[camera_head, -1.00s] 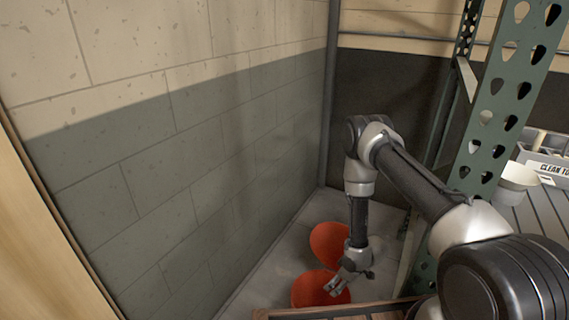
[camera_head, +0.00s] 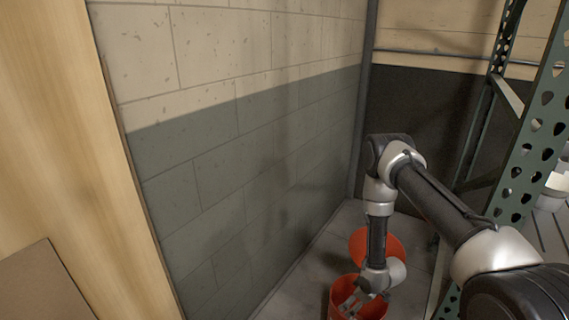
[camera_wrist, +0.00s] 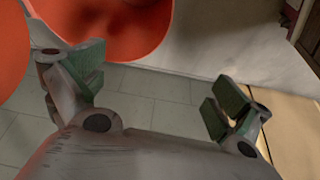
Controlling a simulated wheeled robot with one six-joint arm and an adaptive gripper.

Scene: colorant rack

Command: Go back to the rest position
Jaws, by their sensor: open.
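My gripper (camera_head: 362,301) hangs at the lower end of my arm, over the nearer orange bucket (camera_head: 341,290) in the head view. In the wrist view my gripper (camera_wrist: 158,95) has its two green-padded fingers wide apart, with nothing between them but grey floor tiles. A second orange bucket (camera_head: 376,243) stands behind the first, against the back corner. Orange bucket surfaces (camera_wrist: 110,25) also fill the upper left of the wrist view. Part of the near bucket is hidden by my gripper.
A block wall (camera_head: 235,180) runs along the left and a wooden panel (camera_head: 110,170) stands at the near left. A green perforated rack post (camera_head: 535,135) rises on the right beside my arm. Some floor (camera_head: 310,275) shows between wall and buckets.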

